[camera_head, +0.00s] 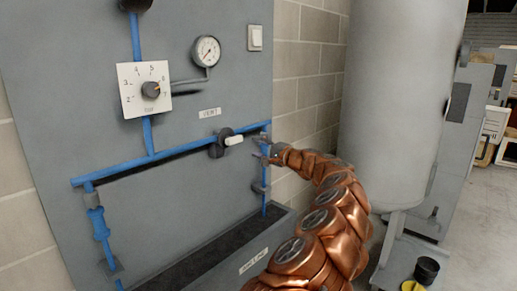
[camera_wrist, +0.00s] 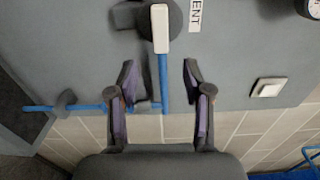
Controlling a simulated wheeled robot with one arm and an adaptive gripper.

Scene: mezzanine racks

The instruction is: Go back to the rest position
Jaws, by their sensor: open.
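My gripper (camera_head: 262,150) is at the right end of a blue pipe (camera_head: 180,157) on a grey wall panel (camera_head: 170,200). It is open, with nothing held between its fingers. In the wrist view, my gripper (camera_wrist: 160,78) has its two fingers apart, and the blue pipe (camera_wrist: 163,85) shows between them, seemingly behind. A black valve with a white handle (camera_head: 234,140) is just left of my gripper. In the wrist view, the white handle (camera_wrist: 161,30) is beyond the fingertips, not gripped.
The panel carries a dial plate (camera_head: 130,75), a pressure gauge (camera_head: 206,51), a light switch (camera_head: 255,38) and a VENT label (camera_head: 209,113). A dark trough (camera_head: 215,250) juts out below. A large grey tank (camera_head: 395,100) stands close to my arm's right. A black cup (camera_head: 427,270) is at lower right.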

